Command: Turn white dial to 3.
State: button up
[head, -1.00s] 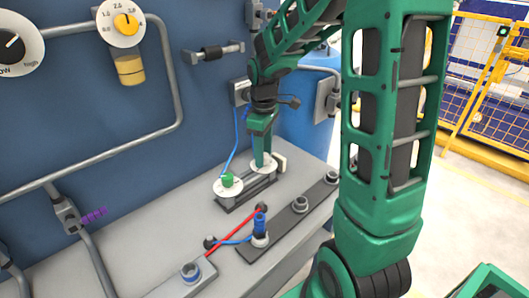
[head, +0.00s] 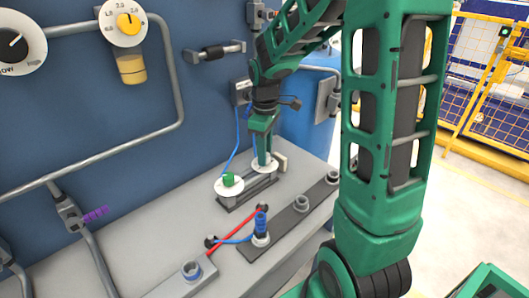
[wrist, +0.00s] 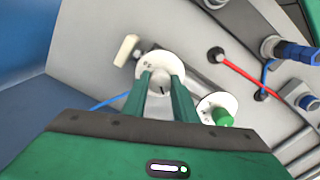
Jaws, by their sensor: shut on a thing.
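The white dial (wrist: 160,62) is a round white disc on the grey bench, at the far end of a dark mounting strip; the head view also shows it (head: 265,168). My gripper (wrist: 161,88) points down at it, with its two green fingers on either side of the dial's centre, shut on its knob. A short black mark shows between the fingertips. The numbers on the disc are too small or hidden to read. A second white disc with a green knob (head: 229,181) sits beside it on the same strip.
A blue plug (head: 261,222) stands in a socket strip in front, with red (head: 236,227) and blue cables nearby. A pale block (wrist: 126,50) lies close behind the dial. Wall dials (head: 123,23) and pipes are at the left.

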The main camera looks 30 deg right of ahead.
jog(key=shift+w+d+r+m, duration=0.1)
jog(key=shift+w+d+m, duration=0.1)
jog(key=shift+m, duration=0.2)
jog(key=m, duration=0.8)
jog(key=shift+a+m, duration=0.15)
jog(key=shift+m, duration=0.15)
dwell(0.5)
jog(key=o, duration=0.8)
jog(key=shift+o, duration=1.2)
jog(key=shift+s+a, duration=0.1)
notch_tip(320, 180, up, 11)
